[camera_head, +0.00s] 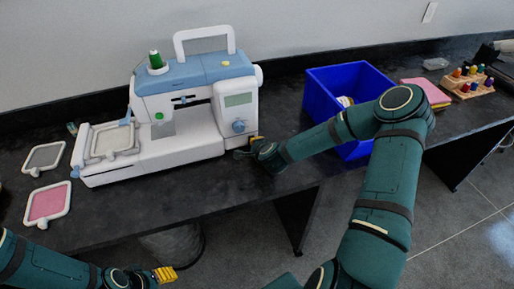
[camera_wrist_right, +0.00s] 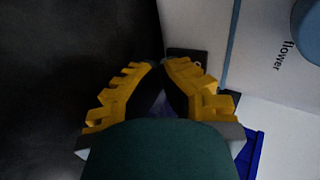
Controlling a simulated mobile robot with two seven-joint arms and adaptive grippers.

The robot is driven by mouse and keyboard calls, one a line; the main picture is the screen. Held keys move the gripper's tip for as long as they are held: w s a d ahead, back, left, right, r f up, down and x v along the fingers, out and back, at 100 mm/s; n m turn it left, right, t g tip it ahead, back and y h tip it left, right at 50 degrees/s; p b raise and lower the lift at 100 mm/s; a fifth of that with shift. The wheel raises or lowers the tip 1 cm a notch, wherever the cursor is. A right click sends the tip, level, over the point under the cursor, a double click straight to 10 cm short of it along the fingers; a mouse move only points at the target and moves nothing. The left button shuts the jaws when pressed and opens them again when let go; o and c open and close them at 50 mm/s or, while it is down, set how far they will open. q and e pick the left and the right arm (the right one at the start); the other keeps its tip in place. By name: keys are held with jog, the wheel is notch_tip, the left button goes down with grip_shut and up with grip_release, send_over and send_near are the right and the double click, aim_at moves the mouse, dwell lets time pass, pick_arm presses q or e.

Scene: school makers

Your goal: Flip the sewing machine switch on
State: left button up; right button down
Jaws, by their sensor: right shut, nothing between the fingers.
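The white and blue sewing machine (camera_head: 185,105) stands on the dark table at the left. Part of its white body with the word "flower" shows at the right of the right wrist view (camera_wrist_right: 275,60). A small dark plate (camera_wrist_right: 188,55) with a light round mark, possibly the power switch, is on its side by my fingertips. My right gripper (camera_head: 253,143) is shut and empty, close to the machine's right side; it fills the middle of the wrist view (camera_wrist_right: 162,66). I cannot tell whether it touches. My left gripper (camera_head: 165,274) is low, in front of the table, its fingers unclear.
A blue bin (camera_head: 320,95) stands right of the machine, behind my right arm. A grey-centred frame (camera_head: 44,157) and a pink one (camera_head: 47,204) lie at the left. A spool rack (camera_head: 468,82) and folded cloth (camera_head: 428,92) are at the far right.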

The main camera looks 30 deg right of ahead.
pick_arm(q)
jog(key=shift+f, duration=0.2)
pick_arm(e)
jog(key=shift+w, duration=0.3)
pick_arm(q)
jog(key=shift+r, duration=0.15)
pick_arm(e)
jog(key=shift+r, duration=0.2)
